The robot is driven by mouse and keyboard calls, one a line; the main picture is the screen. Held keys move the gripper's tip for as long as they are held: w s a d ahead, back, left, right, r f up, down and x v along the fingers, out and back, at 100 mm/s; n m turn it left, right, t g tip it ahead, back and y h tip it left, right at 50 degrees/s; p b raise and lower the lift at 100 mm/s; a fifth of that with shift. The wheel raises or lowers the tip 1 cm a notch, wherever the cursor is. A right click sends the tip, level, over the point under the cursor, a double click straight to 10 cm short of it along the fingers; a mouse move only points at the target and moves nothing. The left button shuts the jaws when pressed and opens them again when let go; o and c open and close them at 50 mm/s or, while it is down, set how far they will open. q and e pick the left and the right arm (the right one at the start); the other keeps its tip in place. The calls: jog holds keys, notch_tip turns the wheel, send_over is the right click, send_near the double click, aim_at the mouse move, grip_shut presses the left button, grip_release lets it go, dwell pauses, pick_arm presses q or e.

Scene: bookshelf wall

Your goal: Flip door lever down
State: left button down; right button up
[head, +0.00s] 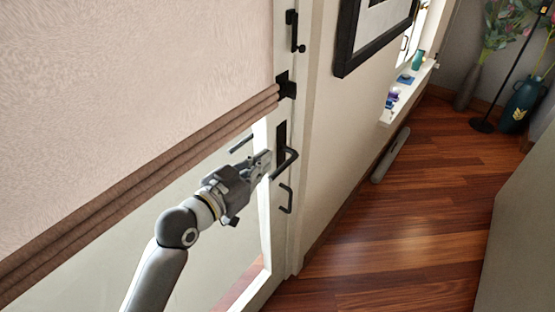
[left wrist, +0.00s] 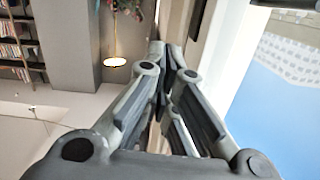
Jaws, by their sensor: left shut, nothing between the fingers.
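The black door lever (head: 292,158) sits on a dark plate on the white frame of the glass door, near the middle of the head view. Its bar bends out from the plate and runs back down to the left. My left gripper (head: 266,160) is shut and empty, with its fingertips right beside the lever; I cannot tell whether they touch it. In the left wrist view the closed fingers (left wrist: 158,50) meet at the top centre, and I cannot make out the lever there. My right gripper is not in view.
A second black handle (head: 287,198) is below the lever. A rolled pinkish blind (head: 130,90) covers the upper door. A framed picture (head: 375,35) hangs on the wall to the right. A windowsill (head: 408,92) holds small items. The wooden floor (head: 400,230) has free room.

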pick_arm(q)
jog(key=p, duration=0.1)
send_over(277, 173)
notch_tip(277, 173, down, 4)
jog(key=shift+d+r, duration=0.1)
jog(key=shift+r, duration=0.15)
jog(key=shift+f, duration=0.55)
